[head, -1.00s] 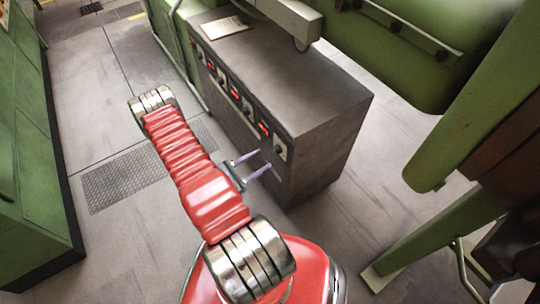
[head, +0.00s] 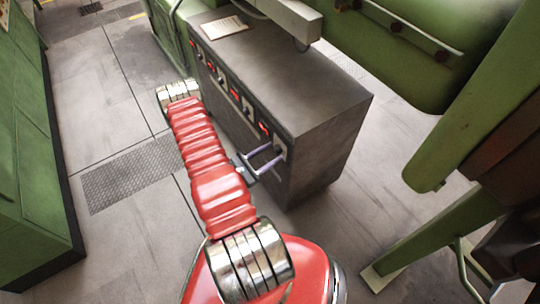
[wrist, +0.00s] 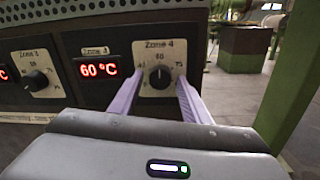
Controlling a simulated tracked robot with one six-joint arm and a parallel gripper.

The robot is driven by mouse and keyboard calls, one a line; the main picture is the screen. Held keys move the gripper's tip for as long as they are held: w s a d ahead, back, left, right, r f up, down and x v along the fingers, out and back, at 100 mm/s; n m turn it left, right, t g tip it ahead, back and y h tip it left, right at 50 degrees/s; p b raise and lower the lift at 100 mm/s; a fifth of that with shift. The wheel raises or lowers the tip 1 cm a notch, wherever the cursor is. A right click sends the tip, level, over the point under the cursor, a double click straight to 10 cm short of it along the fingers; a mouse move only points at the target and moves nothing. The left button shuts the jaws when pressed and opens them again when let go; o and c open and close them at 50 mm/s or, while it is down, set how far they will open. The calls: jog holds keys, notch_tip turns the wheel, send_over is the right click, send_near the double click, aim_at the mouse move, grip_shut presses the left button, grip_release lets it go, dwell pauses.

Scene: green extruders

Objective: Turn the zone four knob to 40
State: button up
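The zone four knob (wrist: 160,78) is a dark round knob on a pale plate marked "Zone 4". Its pointer looks to be near the top, by the 60 mark. My gripper (wrist: 155,88) is open, with one purple finger on each side of the knob in the wrist view. I cannot tell whether the fingers touch it. In the head view my gripper (head: 273,158) is at the near end of the control cabinet's panel, and the knob is hard to make out there.
A red display (wrist: 98,69) left of the knob reads 60 °C. Another knob (wrist: 38,82) is further left. The grey cabinet (head: 310,115) has a paper (head: 225,27) on top. Green machine parts (head: 440,140) stand at right; floor at left is open.

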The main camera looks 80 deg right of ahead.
jog(key=c, duration=0.9)
jog(key=shift+a, duration=0.25)
jog(key=shift+d, duration=0.2)
jog(key=shift+n, duration=0.3)
jog(key=n, duration=0.3)
jog(key=shift+d+n, duration=0.1)
jog(key=shift+n, duration=0.3)
jog(key=n, duration=0.3)
jog(key=shift+r+n+y, duration=0.1)
jog(key=shift+n+y, duration=0.2)
jog(key=shift+w+n, duration=0.15)
jog(key=shift+n, duration=1.55)
jog(key=shift+d, duration=0.1)
